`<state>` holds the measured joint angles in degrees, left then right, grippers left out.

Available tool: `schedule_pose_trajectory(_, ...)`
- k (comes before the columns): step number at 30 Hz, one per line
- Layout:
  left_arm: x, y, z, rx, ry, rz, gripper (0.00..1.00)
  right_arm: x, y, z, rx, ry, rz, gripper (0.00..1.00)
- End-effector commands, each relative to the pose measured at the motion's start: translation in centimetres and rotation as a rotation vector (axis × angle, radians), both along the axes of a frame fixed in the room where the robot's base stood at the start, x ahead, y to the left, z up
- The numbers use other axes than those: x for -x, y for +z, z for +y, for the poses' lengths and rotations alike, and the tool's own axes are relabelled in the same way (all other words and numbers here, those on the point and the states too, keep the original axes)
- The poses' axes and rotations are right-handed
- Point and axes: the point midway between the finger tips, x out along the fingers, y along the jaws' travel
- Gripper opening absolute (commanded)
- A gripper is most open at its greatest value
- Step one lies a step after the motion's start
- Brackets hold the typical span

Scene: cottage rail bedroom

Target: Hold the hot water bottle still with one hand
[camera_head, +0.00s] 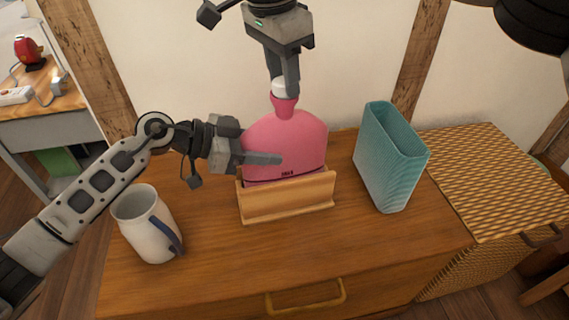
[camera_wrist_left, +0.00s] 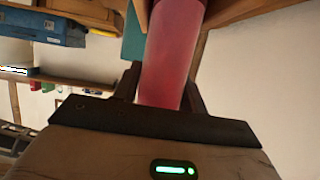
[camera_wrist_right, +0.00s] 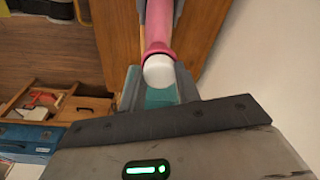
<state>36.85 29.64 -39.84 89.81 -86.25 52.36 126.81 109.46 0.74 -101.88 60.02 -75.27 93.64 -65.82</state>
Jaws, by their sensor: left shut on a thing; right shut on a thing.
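The pink hot water bottle (camera_head: 300,135) stands upright in a wooden holder (camera_head: 290,202) on the wooden cabinet top. My left gripper (camera_head: 268,159) comes in from the left and is shut on the side of its body; the pink body (camera_wrist_left: 172,55) lies between the fingers in the left wrist view. My right gripper (camera_head: 284,88) comes down from above and is shut at the white stopper (camera_head: 279,88) on the bottle's neck. The right wrist view shows the white stopper (camera_wrist_right: 159,71) and the pink neck between the fingers.
A teal ribbed container (camera_head: 390,160) stands right of the holder. A white mug with a blue handle (camera_head: 146,225) stands at the left, below my left arm. A woven chest (camera_head: 490,180) is at the right. The cabinet's front top is clear.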

Motion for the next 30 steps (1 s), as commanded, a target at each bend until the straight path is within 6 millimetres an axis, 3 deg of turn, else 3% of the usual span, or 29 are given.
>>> schedule_pose_trajectory(12,-0.02,-0.01,0.03,-0.001,0.001,-0.001,0.00,-0.21,-0.09,0.08,-0.003,-1.153,0.006,0.05)
schedule_pose_trajectory(16,-0.02,-0.01,0.03,-0.001,0.001,-0.001,0.00,-0.25,-0.08,-0.01,-0.001,-1.422,0.004,0.05)
schedule_pose_trajectory(21,-0.01,-0.01,0.03,-0.001,0.001,-0.001,0.00,-0.24,-0.05,0.00,-0.002,-1.448,0.001,0.05)
schedule_pose_trajectory(22,-0.02,-0.01,0.02,-0.001,0.001,-0.001,0.00,-0.24,-0.05,0.00,-0.002,-1.447,0.001,0.37)
schedule_pose_trajectory(24,-0.01,-0.01,0.02,-0.001,0.001,-0.001,0.00,-0.24,-0.05,0.00,-0.002,-1.446,0.001,0.54)
schedule_pose_trajectory(30,-0.02,-0.01,0.02,0.000,0.001,-0.001,0.00,-0.24,-0.06,-0.01,-0.002,-1.445,0.000,0.54)
